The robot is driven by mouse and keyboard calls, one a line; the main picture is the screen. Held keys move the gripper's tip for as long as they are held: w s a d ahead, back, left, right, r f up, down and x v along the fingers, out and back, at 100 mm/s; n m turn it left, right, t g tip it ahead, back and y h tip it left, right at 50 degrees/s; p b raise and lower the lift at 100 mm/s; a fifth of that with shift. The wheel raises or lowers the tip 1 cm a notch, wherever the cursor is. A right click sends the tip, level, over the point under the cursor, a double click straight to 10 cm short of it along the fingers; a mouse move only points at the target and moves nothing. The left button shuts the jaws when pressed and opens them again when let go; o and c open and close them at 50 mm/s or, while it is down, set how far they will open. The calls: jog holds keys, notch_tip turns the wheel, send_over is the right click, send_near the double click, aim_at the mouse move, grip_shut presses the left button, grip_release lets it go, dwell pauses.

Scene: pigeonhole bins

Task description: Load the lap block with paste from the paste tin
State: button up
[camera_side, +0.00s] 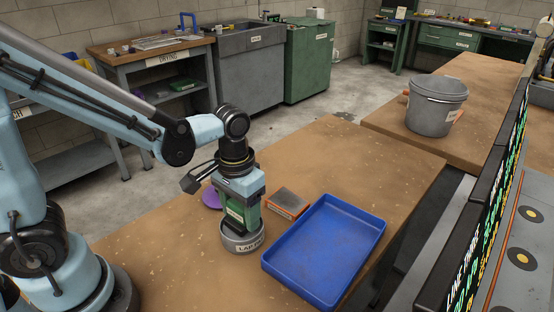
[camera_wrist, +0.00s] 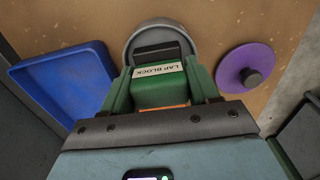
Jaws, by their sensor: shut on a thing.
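The lap block (camera_wrist: 163,88) is green with a white label reading LAP BLOCK. My gripper (camera_side: 243,205) is shut on it and holds it upright, pointing down. In the side view, the block stands directly over the round grey paste tin (camera_side: 241,243), with its lower end at or just inside the tin's mouth. I cannot tell whether it touches the paste. In the wrist view, the tin's rim (camera_wrist: 133,44) curves behind the block, and the paste itself is hidden. A purple lid with a dark knob (camera_wrist: 245,68) lies on the bench beside the tin, partly hidden in the side view (camera_side: 211,198).
A blue tray (camera_side: 325,250) lies right of the tin. A grey bucket (camera_side: 436,104) stands on the far bench. The bench behind the tray is clear. A lit display panel (camera_side: 488,215) stands at right.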

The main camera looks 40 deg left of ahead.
jog(key=shift+f, duration=0.4)
jog(key=o, duration=1.1)
jog(key=c, duration=0.4)
jog(key=shift+o, duration=0.2)
jog(key=shift+r, duration=0.1)
jog(key=c, duration=0.8)
jog(key=shift+c, duration=0.2)
